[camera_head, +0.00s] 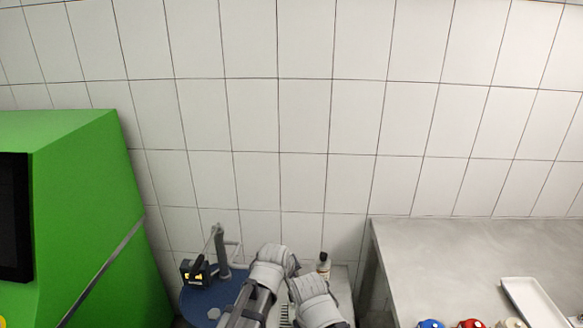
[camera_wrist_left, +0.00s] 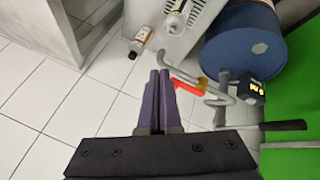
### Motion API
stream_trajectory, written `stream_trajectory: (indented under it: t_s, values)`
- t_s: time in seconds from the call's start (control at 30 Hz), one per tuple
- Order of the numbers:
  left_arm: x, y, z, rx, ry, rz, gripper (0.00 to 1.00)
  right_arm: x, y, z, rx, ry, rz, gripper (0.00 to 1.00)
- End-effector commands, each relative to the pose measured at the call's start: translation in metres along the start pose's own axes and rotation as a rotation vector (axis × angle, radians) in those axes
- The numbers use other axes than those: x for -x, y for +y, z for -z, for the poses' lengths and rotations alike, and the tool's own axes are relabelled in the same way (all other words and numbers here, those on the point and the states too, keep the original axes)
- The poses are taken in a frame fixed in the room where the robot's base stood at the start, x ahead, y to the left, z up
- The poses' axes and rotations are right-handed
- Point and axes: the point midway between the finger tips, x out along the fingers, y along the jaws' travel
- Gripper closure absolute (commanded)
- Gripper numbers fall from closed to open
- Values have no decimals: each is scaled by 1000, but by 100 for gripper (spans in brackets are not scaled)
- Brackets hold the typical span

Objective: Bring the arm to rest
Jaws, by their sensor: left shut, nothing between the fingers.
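My left gripper (camera_wrist_left: 159,76) shows in the left wrist view with its two dark purple fingers together and nothing between them. It points over the white tiled surface, below the bottle and left of the red-ended part in the picture. In the head view, grey-white arm links (camera_head: 272,268) of mine stand at the bottom centre, and I cannot make out fingertips there. My right gripper does not show in either view.
A blue round drum (camera_wrist_left: 245,42) with a small display box (camera_head: 197,272) stands near a green machine (camera_head: 85,200). A small bottle (camera_head: 323,264) is beside my arm. A grey table (camera_head: 440,260) with a white tray (camera_head: 533,302) is right. A tiled wall is behind.

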Motion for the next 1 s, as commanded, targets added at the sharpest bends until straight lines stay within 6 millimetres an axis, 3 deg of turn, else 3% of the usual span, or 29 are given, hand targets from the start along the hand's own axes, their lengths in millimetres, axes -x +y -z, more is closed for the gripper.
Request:
stream_trajectory:
  t_s: [0.2, 0.4, 0.6, 1.0]
  values:
    - [24, -73, -94, -383, -255, 192, 100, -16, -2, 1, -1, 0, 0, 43]
    - [57, -124, -151, -662, -493, 292, 100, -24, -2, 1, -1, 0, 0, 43]
    - [71, -139, -166, -754, -585, 316, 100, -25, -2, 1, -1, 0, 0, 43]
    - [70, -138, -166, -753, -584, 315, 100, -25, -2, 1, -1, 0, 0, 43]
